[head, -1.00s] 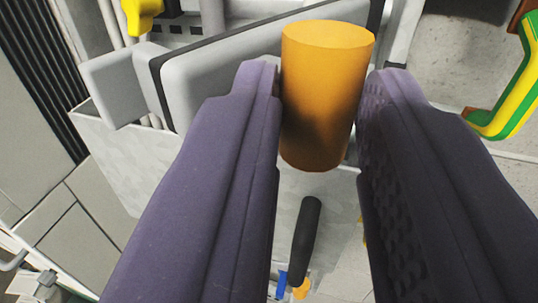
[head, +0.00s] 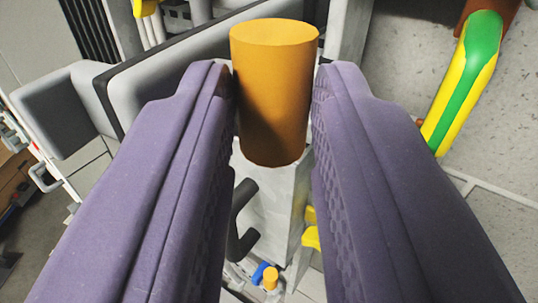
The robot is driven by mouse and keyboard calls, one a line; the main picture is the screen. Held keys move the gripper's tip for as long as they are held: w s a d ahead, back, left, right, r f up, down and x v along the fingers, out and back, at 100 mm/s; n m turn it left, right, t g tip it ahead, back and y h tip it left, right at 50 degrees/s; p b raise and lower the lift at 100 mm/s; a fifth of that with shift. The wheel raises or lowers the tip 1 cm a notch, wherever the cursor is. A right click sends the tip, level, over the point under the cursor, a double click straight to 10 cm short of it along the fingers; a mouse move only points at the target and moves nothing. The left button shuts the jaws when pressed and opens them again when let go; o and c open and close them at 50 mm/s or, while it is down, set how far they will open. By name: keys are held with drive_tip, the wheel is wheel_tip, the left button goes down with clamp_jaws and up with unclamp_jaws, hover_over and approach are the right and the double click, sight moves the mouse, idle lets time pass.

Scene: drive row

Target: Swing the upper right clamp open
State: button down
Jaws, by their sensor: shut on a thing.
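My gripper (head: 272,85) is shut on an upright orange cylinder (head: 275,110), which looks like a handle. The cylinder stands between the two purple fingers near their tips, and its flat top is clear of them. What it is fixed to is hidden behind it and the fingers, so I cannot tell how far the clamp has swung. Right behind it is a thick grey panel (head: 190,70) with a dark edge.
A yellow-green striped bar (head: 465,80) stands at the upper right. A grey box-like face (head: 270,200), a black handle (head: 243,222), yellow parts (head: 310,230) and a small orange knob (head: 270,279) show below. Speckled grey surface (head: 400,60) lies at the right.

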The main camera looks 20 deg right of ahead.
drive_tip(key=shift+w+a+r, duration=0.1)
drive_tip(key=shift+a+r, duration=0.1)
drive_tip(key=shift+r, duration=0.3)
drive_tip(key=c, duration=1)
unclamp_jaws()
drive_tip(key=shift+w+d+f, duration=0.15)
drive_tip(key=shift+w, duration=0.2)
drive_tip(key=shift+o, duration=0.6)
drive_tip(key=shift+w+f, duration=0.2)
drive_tip(key=shift+w, duration=0.15)
drive_tip(key=shift+s+d+f, duration=0.15)
drive_tip(key=shift+s+d, duration=0.05)
drive_tip(key=shift+s, duration=0.05)
drive_tip(key=shift+f, duration=0.1)
drive_tip(key=shift+s+f, duration=0.1)
drive_tip(key=shift+s, duration=0.05)
drive_tip(key=b+v, duration=0.4)
drive_tip(key=v, duration=0.3)
drive_tip(key=shift+s+a+r, duration=0.25)
drive_tip(key=shift+a+r, duration=0.05)
drive_tip(key=shift+r, duration=0.05)
